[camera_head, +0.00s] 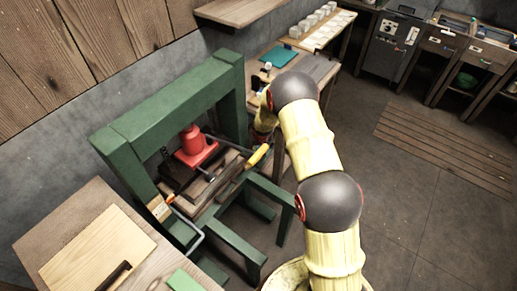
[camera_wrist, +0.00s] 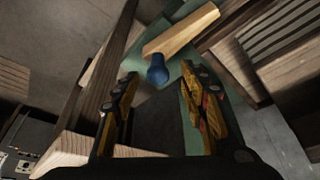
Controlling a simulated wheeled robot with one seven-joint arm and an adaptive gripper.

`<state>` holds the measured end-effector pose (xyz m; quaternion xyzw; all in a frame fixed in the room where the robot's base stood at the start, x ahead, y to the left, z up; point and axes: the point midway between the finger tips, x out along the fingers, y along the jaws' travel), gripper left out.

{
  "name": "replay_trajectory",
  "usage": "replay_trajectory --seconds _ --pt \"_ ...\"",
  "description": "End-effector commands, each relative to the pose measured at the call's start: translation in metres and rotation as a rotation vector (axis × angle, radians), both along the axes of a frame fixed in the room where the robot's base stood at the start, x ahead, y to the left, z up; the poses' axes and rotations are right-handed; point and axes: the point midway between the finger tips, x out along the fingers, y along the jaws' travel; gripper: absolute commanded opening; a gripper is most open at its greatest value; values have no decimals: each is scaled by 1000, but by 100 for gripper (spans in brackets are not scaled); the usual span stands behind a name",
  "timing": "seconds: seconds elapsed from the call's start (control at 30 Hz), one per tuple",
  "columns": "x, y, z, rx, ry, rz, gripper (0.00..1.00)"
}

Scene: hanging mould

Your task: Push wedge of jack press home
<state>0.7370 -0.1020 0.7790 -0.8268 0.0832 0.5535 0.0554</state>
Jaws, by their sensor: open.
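The green press frame (camera_head: 175,105) stands against the wall in the head view, with a red jack (camera_head: 193,140) on a red plate inside it. In the wrist view, a pale wooden wedge-like piece (camera_wrist: 182,33) with a blue rounded end (camera_wrist: 158,71) lies beyond my fingertips. My gripper (camera_wrist: 160,92) is open and empty, with the blue end in line with the gap between its fingers. They look apart, though the exact distance is unclear. In the head view my arm hides most of the gripper. A yellow piece (camera_head: 258,156) shows beside the press; I cannot tell what it is.
Dark wooden boards (camera_head: 222,178) lie across the press below the jack. A wooden table (camera_head: 60,215) with a pale board stands at the front left. A bench (camera_head: 305,68) stands behind my arm.

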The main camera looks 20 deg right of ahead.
Motion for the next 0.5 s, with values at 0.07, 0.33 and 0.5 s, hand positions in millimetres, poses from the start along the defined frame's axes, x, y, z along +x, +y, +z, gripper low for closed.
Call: replay_trajectory --seconds 0.07,0.33,0.5 --pt "-4 1 13 -1 -2 1 44" --pt "-17 5 44 1 -1 0 44" --pt "-21 5 52 0 0 1 44"
